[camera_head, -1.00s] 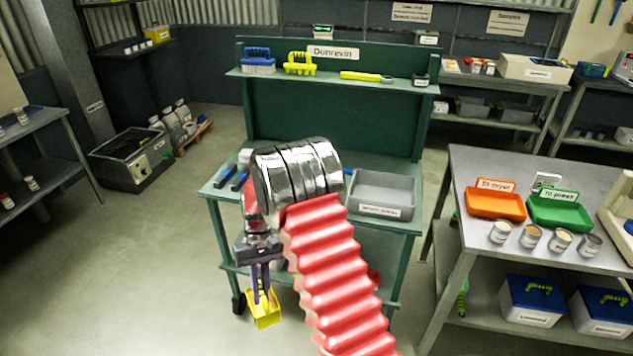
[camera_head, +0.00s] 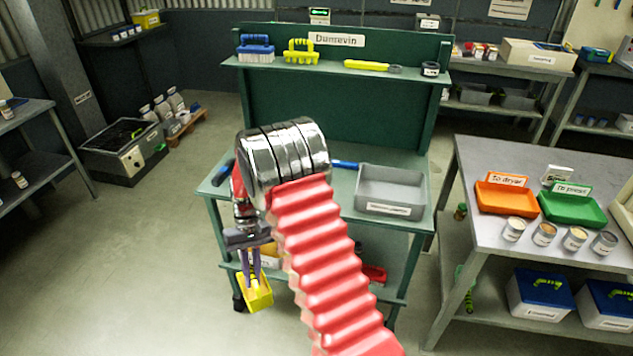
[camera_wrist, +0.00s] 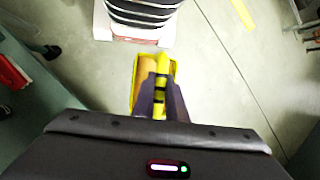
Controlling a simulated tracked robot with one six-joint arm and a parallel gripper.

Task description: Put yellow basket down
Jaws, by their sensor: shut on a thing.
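The small yellow basket (camera_head: 257,292) hangs below my gripper (camera_head: 252,272) in the head view, in front of the left end of the green workbench. My gripper points down and is shut on it. In the wrist view the basket (camera_wrist: 138,70) shows beyond the fingers (camera_wrist: 160,98), which close on its yellow handle. Something tan or orange shows inside the basket. The basket appears held in the air, but its exact height above the floor is hard to tell.
The green workbench (camera_head: 345,181) carries a grey tray (camera_head: 390,190) and has a lower shelf. A grey table with an orange tray (camera_head: 505,198) and a green tray (camera_head: 572,207) stands at right. The floor (camera_head: 150,260) at left is clear.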

